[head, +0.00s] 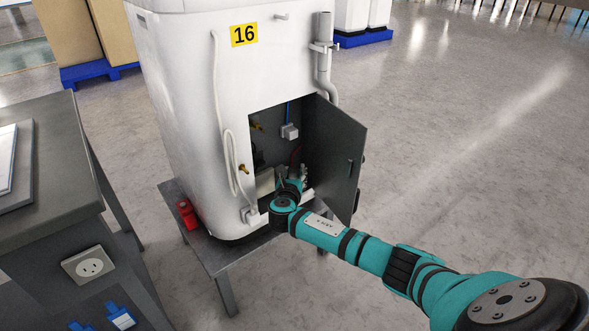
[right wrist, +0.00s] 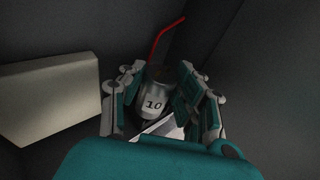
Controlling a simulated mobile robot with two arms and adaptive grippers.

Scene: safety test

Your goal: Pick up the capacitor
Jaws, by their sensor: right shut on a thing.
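The capacitor (right wrist: 154,102) is a pale cylinder marked "10", seen in the right wrist view between the fingers of my right gripper (right wrist: 160,95). A red wire (right wrist: 167,36) rises behind its top. My right gripper is shut on the capacitor. In the head view my right arm reaches into the open compartment of the white machine, and the right gripper (head: 290,178) is small and partly hidden there. The capacitor cannot be made out in the head view. My left gripper is not in view.
The white machine (head: 185,100), labelled 16, stands on a grey stand (head: 222,262). Its dark door (head: 335,150) hangs open to the right. A pale block (right wrist: 45,100) sits left of the gripper. A red object (head: 187,214) lies on the stand. A workbench (head: 50,195) is at left.

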